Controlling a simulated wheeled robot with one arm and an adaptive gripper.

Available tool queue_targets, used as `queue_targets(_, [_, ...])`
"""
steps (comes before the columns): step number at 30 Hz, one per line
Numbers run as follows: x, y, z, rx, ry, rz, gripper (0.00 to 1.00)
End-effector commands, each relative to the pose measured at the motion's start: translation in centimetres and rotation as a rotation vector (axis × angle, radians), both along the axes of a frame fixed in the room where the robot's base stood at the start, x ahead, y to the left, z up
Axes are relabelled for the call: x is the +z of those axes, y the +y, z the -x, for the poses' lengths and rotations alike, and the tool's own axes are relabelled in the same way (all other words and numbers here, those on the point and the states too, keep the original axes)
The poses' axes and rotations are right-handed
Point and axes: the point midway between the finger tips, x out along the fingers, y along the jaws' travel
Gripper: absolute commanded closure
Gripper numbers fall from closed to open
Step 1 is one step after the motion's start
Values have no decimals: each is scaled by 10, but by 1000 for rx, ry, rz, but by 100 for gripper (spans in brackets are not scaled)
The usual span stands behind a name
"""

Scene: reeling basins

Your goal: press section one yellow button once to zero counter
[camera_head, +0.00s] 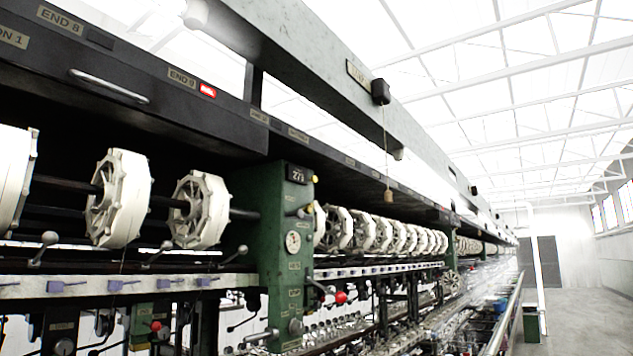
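A green machine post (268,215) stands at the picture's middle. A dark counter (297,174) with small white digits, perhaps 273, sits near its top. A small yellow button (314,179) sticks out on the post's right edge, beside the counter. A second small yellowish knob (308,209) shows lower on the same edge. A round white dial (293,242) is below them. My gripper is not in view, so nothing shows whether it is open or shut.
White reels (200,209) line both sides of the post. A wooden pull handle (388,196) hangs on a cord right of the counter. The aisle floor (582,318) at right looks clear.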

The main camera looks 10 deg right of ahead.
Motion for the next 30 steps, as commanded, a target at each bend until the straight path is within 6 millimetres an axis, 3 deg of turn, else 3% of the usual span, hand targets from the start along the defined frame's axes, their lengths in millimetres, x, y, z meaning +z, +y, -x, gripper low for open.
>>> queue_targets(8, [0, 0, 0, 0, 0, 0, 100])
queue_targets(30, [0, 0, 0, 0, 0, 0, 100])
